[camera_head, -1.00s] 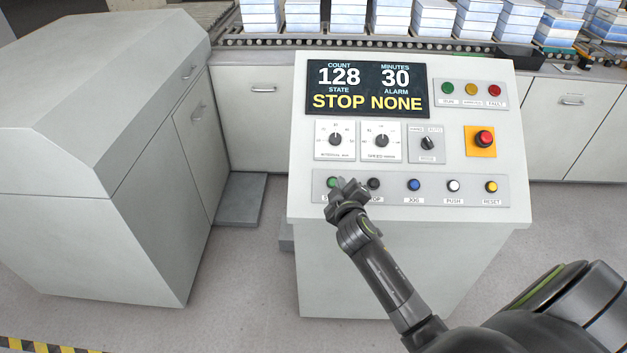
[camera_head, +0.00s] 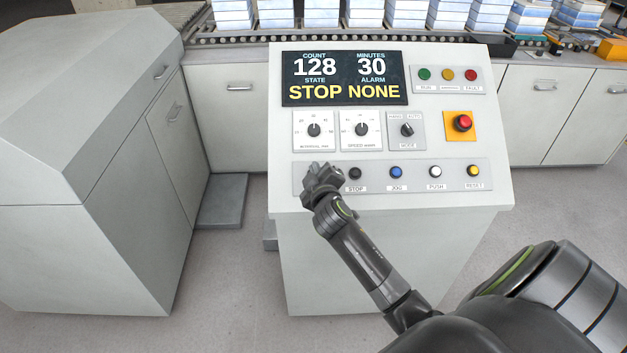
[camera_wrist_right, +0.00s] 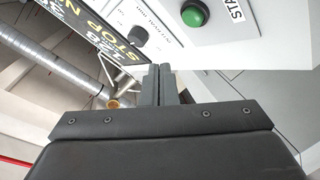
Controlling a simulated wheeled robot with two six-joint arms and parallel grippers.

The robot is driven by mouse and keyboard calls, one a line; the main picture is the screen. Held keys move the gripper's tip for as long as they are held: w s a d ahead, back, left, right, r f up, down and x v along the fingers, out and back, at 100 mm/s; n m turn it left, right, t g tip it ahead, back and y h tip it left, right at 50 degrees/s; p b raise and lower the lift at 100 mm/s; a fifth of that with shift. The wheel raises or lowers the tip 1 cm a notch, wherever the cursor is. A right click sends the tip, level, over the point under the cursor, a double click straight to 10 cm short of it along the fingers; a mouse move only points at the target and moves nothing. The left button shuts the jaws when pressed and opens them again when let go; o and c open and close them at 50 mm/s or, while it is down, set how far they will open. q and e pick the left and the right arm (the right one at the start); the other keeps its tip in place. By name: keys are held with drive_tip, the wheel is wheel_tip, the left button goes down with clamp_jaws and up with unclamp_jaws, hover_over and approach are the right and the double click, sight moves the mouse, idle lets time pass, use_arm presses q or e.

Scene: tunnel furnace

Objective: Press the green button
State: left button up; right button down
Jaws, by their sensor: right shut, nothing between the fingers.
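The green button (camera_wrist_right: 195,14) shows in the right wrist view at the top, beside a label reading "STA…", on the light panel. In the head view my right gripper (camera_head: 321,174) covers the left end of the lower button row, so the green button is hidden there. My right gripper is shut and empty. In the right wrist view its fingertips (camera_wrist_right: 166,72) are pressed together and appear to the lower left of the green button, apart from it in the picture. I cannot tell the depth gap. My left gripper is not in view.
The console (camera_head: 390,240) carries a display (camera_head: 345,78) reading STOP and NONE. The row holds black STOP (camera_head: 355,173), blue (camera_head: 396,172), white (camera_head: 435,171) and yellow (camera_head: 473,170) buttons. A red button (camera_head: 463,122) and a green RUN lamp (camera_head: 424,74) sit above.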

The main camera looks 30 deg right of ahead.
drive_tip(key=shift+w+d+f+b, duration=0.25)
drive_tip(key=shift+w+f+b, duration=0.15)
drive_tip(key=shift+f+b, duration=0.25)
drive_tip(key=shift+w+d+f+b, duration=0.3)
drive_tip(key=shift+w+f+b, duration=0.2)
drive_tip(key=shift+f, duration=0.2)
drive_tip(key=shift+w+d+f+b, duration=0.25)
drive_tip(key=shift+w+f+b, duration=0.1)
drive_tip(key=shift+f+b, duration=0.3)
drive_tip(key=shift+f, duration=0.1)
idle(0.5)
drive_tip(key=shift+w+d+f, duration=0.1)
drive_tip(key=shift+w+f, duration=0.1)
drive_tip(key=shift+f, duration=0.05)
drive_tip(key=shift+w+d+f+b, duration=0.15)
drive_tip(key=shift+w+f+b, duration=0.1)
drive_tip(key=shift+f+b, duration=0.35)
idle(0.6)
drive_tip(key=shift+r, duration=0.15)
drive_tip(key=shift+s+a+r+p, duration=0.25)
drive_tip(key=shift+s+r+p, duration=0.25)
drive_tip(key=shift+r+p, duration=0.3)
